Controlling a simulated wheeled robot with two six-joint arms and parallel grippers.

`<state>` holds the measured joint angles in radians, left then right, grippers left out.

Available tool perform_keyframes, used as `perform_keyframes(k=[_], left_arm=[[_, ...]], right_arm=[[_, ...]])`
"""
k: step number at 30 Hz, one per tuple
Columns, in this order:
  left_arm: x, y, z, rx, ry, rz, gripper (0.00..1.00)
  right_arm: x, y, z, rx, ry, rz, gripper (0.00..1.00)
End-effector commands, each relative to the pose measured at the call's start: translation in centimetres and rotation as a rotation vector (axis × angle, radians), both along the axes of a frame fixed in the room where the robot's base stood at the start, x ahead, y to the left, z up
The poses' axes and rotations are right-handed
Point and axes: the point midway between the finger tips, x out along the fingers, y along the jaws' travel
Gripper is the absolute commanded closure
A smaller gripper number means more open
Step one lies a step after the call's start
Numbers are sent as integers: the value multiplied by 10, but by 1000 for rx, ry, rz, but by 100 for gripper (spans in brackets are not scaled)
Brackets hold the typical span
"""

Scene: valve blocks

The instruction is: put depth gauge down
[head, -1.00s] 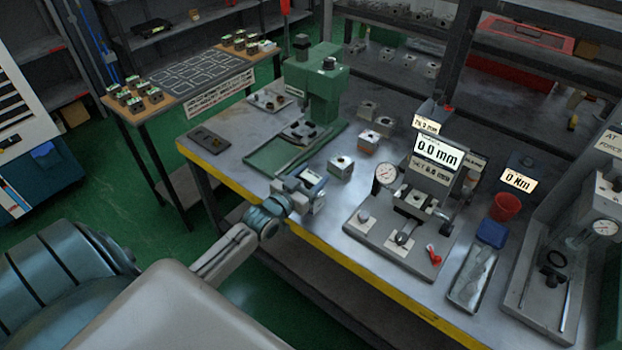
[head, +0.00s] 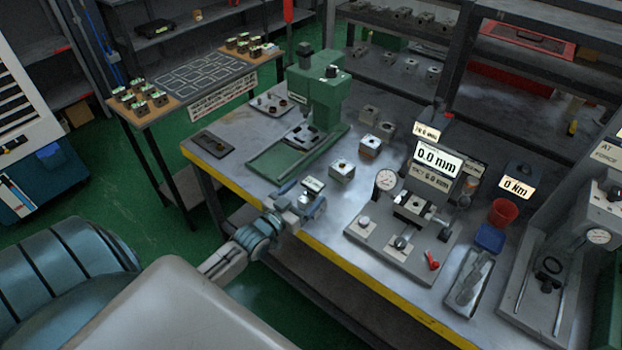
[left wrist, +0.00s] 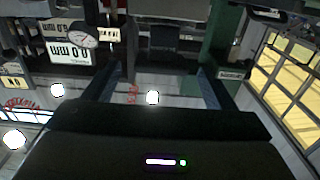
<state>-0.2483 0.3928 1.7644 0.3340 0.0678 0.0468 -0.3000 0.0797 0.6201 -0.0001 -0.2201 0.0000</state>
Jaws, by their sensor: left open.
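A round white dial gauge (head: 386,180), the likely depth gauge, is at the left side of the grey fixture (head: 375,232) on the bench; its lower part is hard to make out. The dial also shows in the left wrist view (left wrist: 83,40). My left gripper (head: 304,198) is over the front edge of the bench, left of the fixture and apart from the dial. In the left wrist view its two fingers (left wrist: 158,88) are spread, with nothing held between them. My right gripper is not in view.
A green press (head: 320,95) stands behind my left gripper. A metal block (head: 342,169) sits just right of it. A lit display (head: 438,160) stands over the fixture. A grey tray (head: 487,268), blue box (head: 489,238) and red cup (head: 503,212) lie farther right.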

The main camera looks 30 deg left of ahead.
Motion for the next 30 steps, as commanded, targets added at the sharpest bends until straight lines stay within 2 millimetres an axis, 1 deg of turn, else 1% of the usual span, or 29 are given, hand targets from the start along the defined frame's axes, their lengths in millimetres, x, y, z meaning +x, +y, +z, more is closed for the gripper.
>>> perform_keyframes(k=[1, 3, 5, 9, 14, 20, 22, 23, 25, 26, 29, 30], left_arm=[[-13, 0, 2, -1, 5, 0, 22], [-26, 1, 2, -1, 4, -1, 22], [-37, 2, 2, -1, 3, -1, 22], [-54, 3, -1, 0, 0, -1, 22], [-63, 4, -1, 0, -1, 0, 22], [-63, 4, -2, 0, -2, 0, 22], [-64, 5, -7, 2, 8, 3, 22], [-64, 6, -12, 4, 20, 7, 22], [-67, 12, -38, 13, 72, 25, 22], [-70, 15, -55, 18, 107, 35, 22], [-90, 26, -132, 42, 271, 79, 22], [-103, 30, -168, 52, 351, 97, 22]], right_arm=[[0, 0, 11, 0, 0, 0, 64], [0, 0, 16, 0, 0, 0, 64], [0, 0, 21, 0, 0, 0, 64], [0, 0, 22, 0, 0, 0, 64], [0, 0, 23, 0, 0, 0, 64], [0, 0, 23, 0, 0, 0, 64], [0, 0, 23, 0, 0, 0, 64], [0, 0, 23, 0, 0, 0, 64], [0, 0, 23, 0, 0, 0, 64], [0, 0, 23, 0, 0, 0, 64], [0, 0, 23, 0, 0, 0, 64], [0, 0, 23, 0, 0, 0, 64]])
